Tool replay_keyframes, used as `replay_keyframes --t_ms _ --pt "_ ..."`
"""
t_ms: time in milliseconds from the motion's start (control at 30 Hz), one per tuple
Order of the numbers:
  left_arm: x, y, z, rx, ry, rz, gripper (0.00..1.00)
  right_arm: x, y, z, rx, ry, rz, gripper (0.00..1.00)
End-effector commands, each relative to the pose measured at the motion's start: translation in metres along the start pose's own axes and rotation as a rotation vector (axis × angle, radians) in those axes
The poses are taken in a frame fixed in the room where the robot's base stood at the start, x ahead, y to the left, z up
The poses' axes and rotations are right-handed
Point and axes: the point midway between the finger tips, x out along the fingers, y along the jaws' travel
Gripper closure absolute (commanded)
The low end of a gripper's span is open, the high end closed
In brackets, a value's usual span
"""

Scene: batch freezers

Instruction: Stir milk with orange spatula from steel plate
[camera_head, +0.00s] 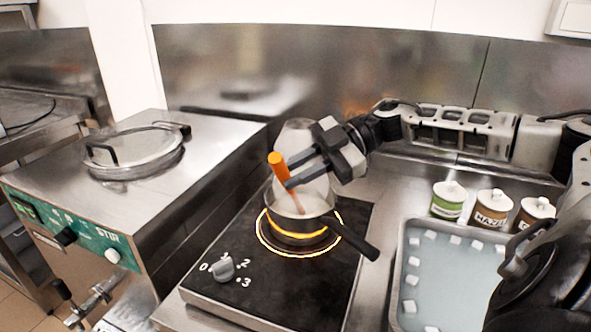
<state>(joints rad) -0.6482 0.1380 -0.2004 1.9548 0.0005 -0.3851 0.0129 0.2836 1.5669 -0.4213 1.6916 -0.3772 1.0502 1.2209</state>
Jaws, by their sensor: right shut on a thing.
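The orange spatula (279,168) is tilted, its orange handle up and its thin lower part down inside the saucepan (298,226). My right gripper (290,180) is shut on the spatula just below the top of its handle, above the pan. The pan sits on the glowing ring of the black hob (262,277), with its black handle pointing to the lower right. Pale contents that look like milk (312,198) show inside the pan. The spatula's lower end is hidden in the pan. My left gripper is not in view.
A clear container (294,139) stands behind the pan, partly hidden by my gripper. A steel tray (396,290) with small white cubes lies right of the hob. Several lidded tubs (449,200) stand behind it. A batch freezer (95,205) with a round lid is left.

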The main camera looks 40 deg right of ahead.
Motion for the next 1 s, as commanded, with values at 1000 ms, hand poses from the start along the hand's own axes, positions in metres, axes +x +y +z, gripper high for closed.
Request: replay_keyframes --t_ms 1000 --pt "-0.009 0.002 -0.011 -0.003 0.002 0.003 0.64 0.001 0.000 -0.072 -0.001 -0.001 0.000 1.00"
